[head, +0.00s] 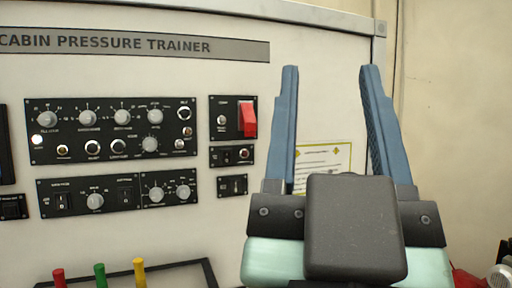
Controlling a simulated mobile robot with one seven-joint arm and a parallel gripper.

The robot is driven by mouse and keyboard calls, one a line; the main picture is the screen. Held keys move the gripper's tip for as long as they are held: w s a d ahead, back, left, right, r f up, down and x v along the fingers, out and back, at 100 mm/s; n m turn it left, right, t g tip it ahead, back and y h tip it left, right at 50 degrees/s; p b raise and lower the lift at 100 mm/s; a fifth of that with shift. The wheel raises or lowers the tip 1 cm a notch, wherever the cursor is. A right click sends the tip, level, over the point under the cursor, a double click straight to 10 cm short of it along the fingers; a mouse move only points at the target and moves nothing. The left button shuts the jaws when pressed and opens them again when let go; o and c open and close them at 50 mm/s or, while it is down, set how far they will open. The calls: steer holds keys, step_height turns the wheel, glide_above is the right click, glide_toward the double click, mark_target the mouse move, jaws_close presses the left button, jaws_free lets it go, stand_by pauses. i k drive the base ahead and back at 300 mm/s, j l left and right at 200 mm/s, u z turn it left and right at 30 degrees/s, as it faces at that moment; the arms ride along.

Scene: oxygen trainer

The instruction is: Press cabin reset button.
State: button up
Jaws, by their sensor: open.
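My gripper (330,70) is in the right half of the head view, its two blue fingers pointing up and spread wide with nothing between them. It is in front of the white trainer panel (235,25) and to the right of the black control panels. The large upper control panel (70,106) carries several grey knobs and small round buttons. The small panel on its right has a red guarded switch (249,119) and a small round button (222,120). Labels are too small to read, so I cannot tell which control is the cabin reset button.
A lower panel (140,192) holds knobs and rocker switches. Red (59,277), green (100,275) and yellow (139,271) pegs stand at the bottom left. A paper card (325,160) is behind my fingers. The trainer's right edge (385,90) meets a beige wall.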

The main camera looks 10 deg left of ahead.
mark_target(91, 148)
steer(key=u, duration=1.05)
